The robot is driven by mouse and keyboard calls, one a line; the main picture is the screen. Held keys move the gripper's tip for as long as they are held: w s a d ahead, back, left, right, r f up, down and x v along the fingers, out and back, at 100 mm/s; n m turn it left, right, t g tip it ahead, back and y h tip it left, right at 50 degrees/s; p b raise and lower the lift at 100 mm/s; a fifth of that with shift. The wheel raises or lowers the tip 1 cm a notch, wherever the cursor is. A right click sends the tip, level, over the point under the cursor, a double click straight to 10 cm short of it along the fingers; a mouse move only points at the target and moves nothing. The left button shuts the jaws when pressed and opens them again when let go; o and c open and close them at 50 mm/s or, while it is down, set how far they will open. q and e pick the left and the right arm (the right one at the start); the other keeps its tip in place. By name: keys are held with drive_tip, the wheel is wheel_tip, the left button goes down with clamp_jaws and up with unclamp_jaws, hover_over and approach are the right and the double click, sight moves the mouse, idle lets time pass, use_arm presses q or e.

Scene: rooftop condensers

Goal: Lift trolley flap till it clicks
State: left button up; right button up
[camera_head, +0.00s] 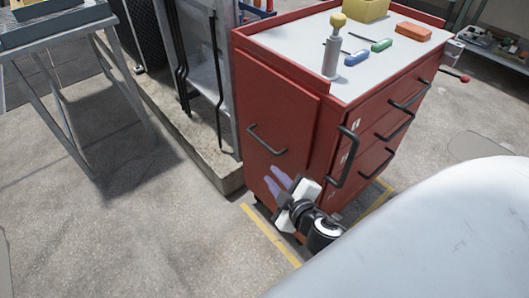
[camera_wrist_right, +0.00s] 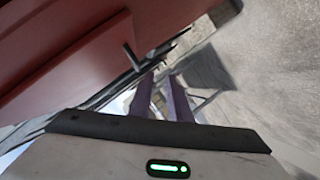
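The red trolley (camera_head: 365,112) stands upright with a light grey top. Its flap (camera_head: 270,100) appears to be the red side panel facing left, hanging down flat against the trolley, with a dark bar handle (camera_head: 267,142) low on it. My right gripper (camera_head: 275,184) is in front of the panel's lower part, below the handle, with two purple fingers apart and nothing between them. In the right wrist view the fingers (camera_wrist_right: 161,92) point past a red panel (camera_wrist_right: 65,45) with a dark bar near them. Contact cannot be told. My left gripper is not in view.
The trolley top (camera_head: 385,45) carries a yellow box (camera_head: 368,10), screwdrivers, an orange block (camera_head: 413,31) and a grey tool with a yellow knob (camera_head: 332,50). A concrete plinth (camera_head: 195,140) with a cabinet stands left of it. Open floor (camera_head: 130,235) lies in the left foreground.

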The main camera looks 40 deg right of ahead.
sight(262, 141)
drive_tip(key=shift+n+t+h, duration=0.6)
drive_tip(key=shift+t, duration=0.2)
drive_tip(key=w+d, duration=0.1)
drive_tip(key=w, duration=0.2)
drive_tip(key=w+d+b, duration=0.1)
drive_tip(key=w+d, duration=0.1)
drive_tip(key=w, duration=0.2)
drive_tip(key=w+d, duration=0.1)
drive_tip(key=w, duration=0.3)
drive_tip(key=shift+d+r, duration=0.25)
drive_tip(key=shift+b+x, duration=0.3)
drive_tip(key=shift+x, duration=0.5)
drive_tip(key=shift+c, duration=0.4)
clamp_jaws()
